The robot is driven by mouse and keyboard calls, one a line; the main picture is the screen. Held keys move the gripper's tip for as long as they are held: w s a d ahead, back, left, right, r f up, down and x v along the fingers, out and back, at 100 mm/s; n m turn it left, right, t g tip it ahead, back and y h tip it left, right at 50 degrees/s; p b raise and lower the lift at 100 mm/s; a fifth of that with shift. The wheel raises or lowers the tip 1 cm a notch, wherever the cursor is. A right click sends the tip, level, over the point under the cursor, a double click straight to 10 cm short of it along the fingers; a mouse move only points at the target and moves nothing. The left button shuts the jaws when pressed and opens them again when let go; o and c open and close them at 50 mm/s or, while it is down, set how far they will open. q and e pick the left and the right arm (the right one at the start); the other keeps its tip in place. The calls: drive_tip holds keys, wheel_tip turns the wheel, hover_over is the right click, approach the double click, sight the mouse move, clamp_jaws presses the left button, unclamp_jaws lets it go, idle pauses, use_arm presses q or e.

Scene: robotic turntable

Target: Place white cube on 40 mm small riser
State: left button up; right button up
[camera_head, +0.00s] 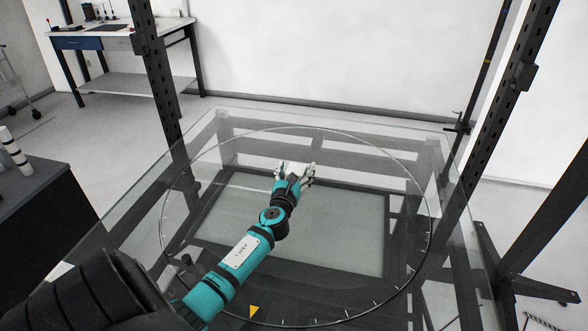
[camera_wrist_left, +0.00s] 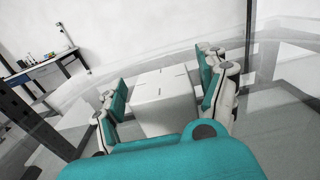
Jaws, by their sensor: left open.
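A white block, which looks like the white cube (camera_wrist_left: 160,88), stands between the fingers of my left gripper (camera_wrist_left: 165,80) in the left wrist view. The gap on the right looks narrow; I cannot tell whether either finger touches. In the head view my left gripper (camera_head: 296,169) is over the far half of the glass turntable, and white shows between its fingers. I cannot make out the small riser as a separate thing; the gripper hides the block's lower part. My right gripper is not in view.
The round glass turntable (camera_head: 420,250) has a ring of tick marks and a yellow triangle (camera_head: 254,311) at its near edge. Dark upright posts (camera_head: 160,85) stand beside it. A workbench (camera_head: 120,45) is at the back left. The visible glass around the gripper looks clear.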

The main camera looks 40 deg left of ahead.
use_arm(q)
drive_tip(key=v, duration=1.2)
drive_tip(key=shift+r, duration=0.2)
